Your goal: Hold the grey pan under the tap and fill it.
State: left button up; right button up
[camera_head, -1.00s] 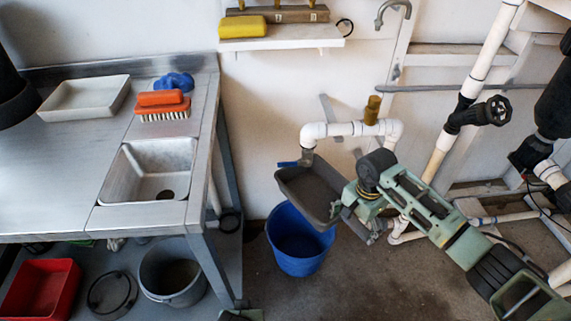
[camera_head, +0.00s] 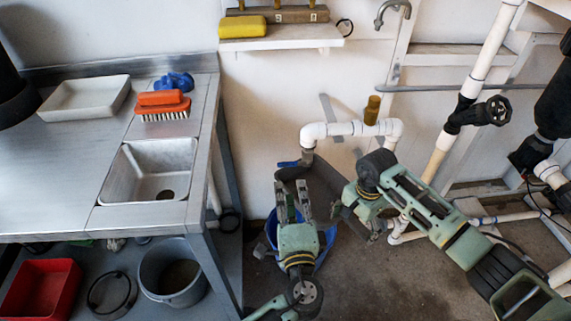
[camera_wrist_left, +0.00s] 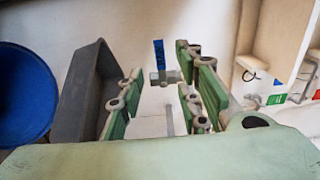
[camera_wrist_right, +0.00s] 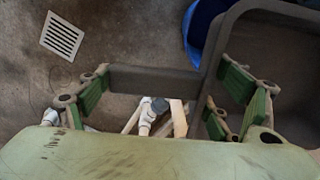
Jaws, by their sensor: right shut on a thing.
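The grey pan (camera_head: 322,183) is under the white pipe tap (camera_head: 307,156), partly hidden by my left gripper. My right gripper (camera_head: 345,207) is shut on the pan's edge; the pan (camera_wrist_right: 262,50) and the fingers (camera_wrist_right: 160,98) also show in the right wrist view. My left gripper (camera_head: 290,190) is open and empty in front of the pan, just below the tap's blue lever (camera_head: 288,164). In the left wrist view, the lever (camera_wrist_left: 158,52) appears beyond and between the open fingers (camera_wrist_left: 160,90), with the pan (camera_wrist_left: 78,92) to their left. The pan's contents cannot be told.
A blue bucket (camera_head: 327,245) stands on the floor below the pan, largely hidden by my left gripper. The steel sink bench (camera_head: 60,190) is on the left. White pipes and a black valve wheel (camera_head: 498,110) are on the right. A shelf (camera_head: 285,38) hangs above.

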aim_at(285, 166)
pick_arm(q)
jog(key=w, duration=1.1)
jog(key=shift+w+a, duration=0.1)
jog(key=shift+w, duration=0.1)
grip_shut()
jog(key=shift+f, duration=0.1)
